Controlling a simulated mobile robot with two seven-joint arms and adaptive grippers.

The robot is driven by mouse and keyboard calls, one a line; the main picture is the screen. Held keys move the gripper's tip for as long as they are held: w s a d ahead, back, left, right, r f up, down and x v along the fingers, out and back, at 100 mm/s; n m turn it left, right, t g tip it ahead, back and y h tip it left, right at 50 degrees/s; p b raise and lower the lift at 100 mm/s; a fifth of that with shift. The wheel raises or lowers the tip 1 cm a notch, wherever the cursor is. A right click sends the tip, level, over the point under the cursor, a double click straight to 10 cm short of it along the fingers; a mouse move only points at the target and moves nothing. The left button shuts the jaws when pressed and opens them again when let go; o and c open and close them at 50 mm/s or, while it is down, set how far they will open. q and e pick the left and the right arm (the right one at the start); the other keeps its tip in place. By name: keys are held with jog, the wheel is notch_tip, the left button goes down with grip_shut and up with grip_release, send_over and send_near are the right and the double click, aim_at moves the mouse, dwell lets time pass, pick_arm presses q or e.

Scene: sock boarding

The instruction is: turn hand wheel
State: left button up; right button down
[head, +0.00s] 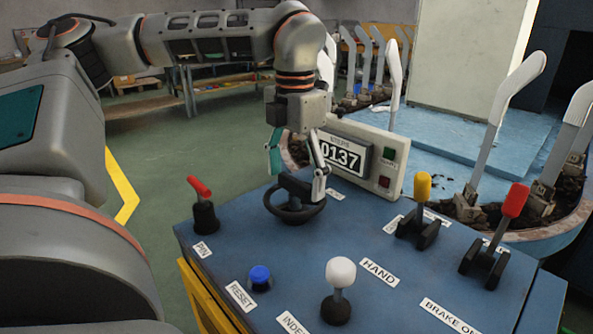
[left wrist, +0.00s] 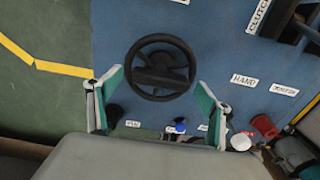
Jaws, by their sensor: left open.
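The black hand wheel (head: 293,214) lies on the blue control panel (head: 380,295) near its far left edge. It also shows in the left wrist view (left wrist: 160,78), where its whole rim and its spokes are in sight. My left gripper (head: 296,183) points down at the wheel from above. Its two teal-padded fingers (left wrist: 158,85) are spread wide and hold nothing. In the wrist view the wheel appears just beyond and between the fingertips. In the head view the fingers partly cover the wheel, and I cannot tell whether they touch it. My right gripper is out of view.
A counter box (head: 338,132) reading 0137 stands right behind the wheel. Around the wheel are a red-handled PIN lever (head: 201,190), blue RESET button (head: 260,277), white-knobbed lever (head: 340,275), yellow lever (head: 423,190) and red lever (head: 515,202). Pale sock forms (head: 517,88) stand behind.

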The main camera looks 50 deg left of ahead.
pick_arm(q)
jog(key=c, duration=1.1)
